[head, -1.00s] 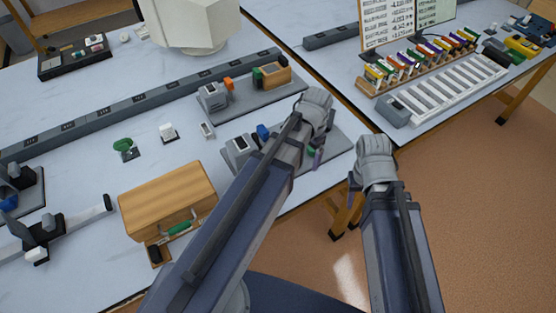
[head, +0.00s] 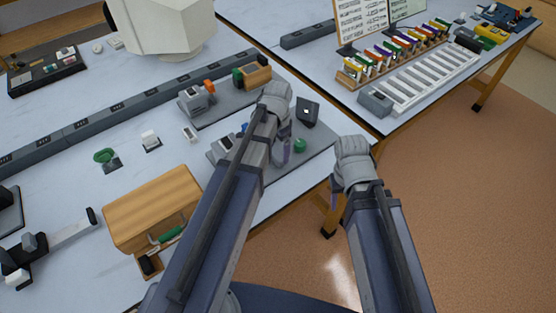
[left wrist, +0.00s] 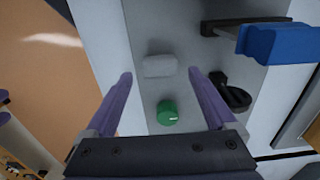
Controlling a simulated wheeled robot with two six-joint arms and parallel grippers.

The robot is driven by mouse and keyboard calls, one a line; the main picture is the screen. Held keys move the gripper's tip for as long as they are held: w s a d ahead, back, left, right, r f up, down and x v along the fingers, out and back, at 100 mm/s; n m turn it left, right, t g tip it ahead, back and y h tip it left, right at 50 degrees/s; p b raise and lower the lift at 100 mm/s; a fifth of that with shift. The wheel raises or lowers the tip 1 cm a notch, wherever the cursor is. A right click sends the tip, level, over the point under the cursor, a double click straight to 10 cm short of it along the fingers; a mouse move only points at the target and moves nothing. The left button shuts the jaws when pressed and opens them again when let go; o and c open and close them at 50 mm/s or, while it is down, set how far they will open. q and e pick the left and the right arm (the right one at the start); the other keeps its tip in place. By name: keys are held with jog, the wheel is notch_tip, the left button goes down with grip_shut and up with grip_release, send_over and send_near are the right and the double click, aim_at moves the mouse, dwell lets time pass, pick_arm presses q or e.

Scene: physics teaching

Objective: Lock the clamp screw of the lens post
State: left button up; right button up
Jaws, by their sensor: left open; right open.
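My left gripper (head: 284,151) is over a grey base plate (head: 318,143) near the table's front edge. A green knob (head: 299,145) stands on this plate, just right of the fingers. In the left wrist view the gripper (left wrist: 160,76) is open and empty, and the green knob (left wrist: 167,112) shows between its purple fingers. A pale grey block (left wrist: 160,66) lies past it, with a black ring-like part (left wrist: 233,97) and a blue block (left wrist: 278,42) to the right. My right gripper (head: 337,186) is beyond the table edge, above the floor, holding nothing visible. I cannot tell which part is the clamp screw.
A wooden box (head: 150,200) with a green-handled tool stands left of my left arm. A black-and-grey slide assembly (head: 45,248) lies at far left. A second plate with a meter (head: 195,98) is behind. Another table at right holds a keyboard-like rack (head: 430,80).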

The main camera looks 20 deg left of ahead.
aim_at(278, 156)
pick_arm(q)
notch_tip(278, 156, down, 3)
jog(key=shift+f+b, duration=0.2)
jog(key=shift+b, duration=1)
jog(key=c, duration=1.4)
